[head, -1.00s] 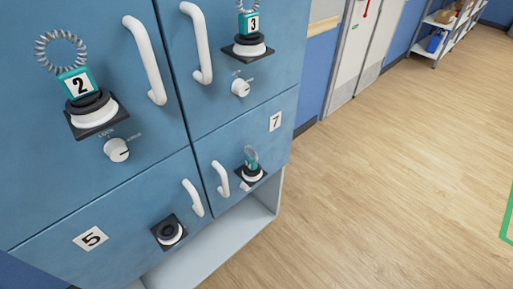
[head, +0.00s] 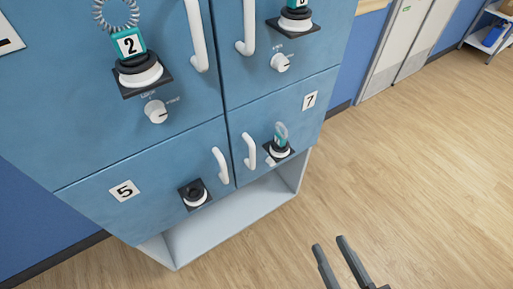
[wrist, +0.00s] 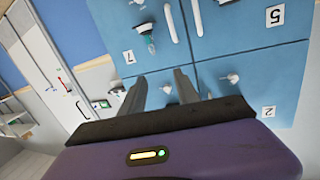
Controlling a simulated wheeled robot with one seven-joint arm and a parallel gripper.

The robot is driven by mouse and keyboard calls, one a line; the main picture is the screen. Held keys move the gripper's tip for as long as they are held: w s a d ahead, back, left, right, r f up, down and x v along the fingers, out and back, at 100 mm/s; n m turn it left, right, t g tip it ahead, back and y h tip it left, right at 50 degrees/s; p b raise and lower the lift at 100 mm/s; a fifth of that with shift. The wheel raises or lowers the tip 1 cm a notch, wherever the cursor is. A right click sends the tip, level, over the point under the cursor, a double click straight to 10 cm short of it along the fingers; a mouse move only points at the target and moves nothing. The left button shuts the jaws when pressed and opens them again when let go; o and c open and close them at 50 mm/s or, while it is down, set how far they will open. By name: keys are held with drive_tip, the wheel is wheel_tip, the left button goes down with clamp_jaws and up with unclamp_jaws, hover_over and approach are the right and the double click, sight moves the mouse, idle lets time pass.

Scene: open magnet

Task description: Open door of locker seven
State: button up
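The door of locker seven (head: 297,112) is shut, a blue panel low on the right of the locker block, with a "7" label (head: 310,99). Its white handle (head: 249,150) is at the door's left side. Right of the handle is a round lock (head: 280,150) with a teal-tagged key (head: 280,137) in it; a small white knob is partly hidden beside it. My gripper (head: 329,245) is open and empty, in front of the locker at lower right, apart from the door. In the wrist view, which looks upside down, the seven label (wrist: 128,56) shows beyond the open fingers.
Locker five (head: 90,185) adjoins on the left, with its own handle (head: 220,165) and an empty-looking lock. Lockers two and three are above. An open pale shelf space (head: 235,215) lies below the doors. The wooden floor (head: 430,150) at right is clear.

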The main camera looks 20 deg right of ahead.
drive_tip(key=t+y+p, duration=0.1)
drive_tip(key=p, duration=0.1)
approach(253, 156)
wheel_tip(253, 156, up, 5)
drive_tip(key=shift+n, duration=0.9)
drive_tip(key=w+f, duration=0.4)
drive_tip(key=shift+a+f, duration=0.15)
drive_tip(key=shift+f, duration=0.15)
drive_tip(key=w, duration=0.6)
drive_tip(key=shift+w+a, duration=0.35)
drive_tip(key=shift+a, duration=0.05)
clamp_jaws()
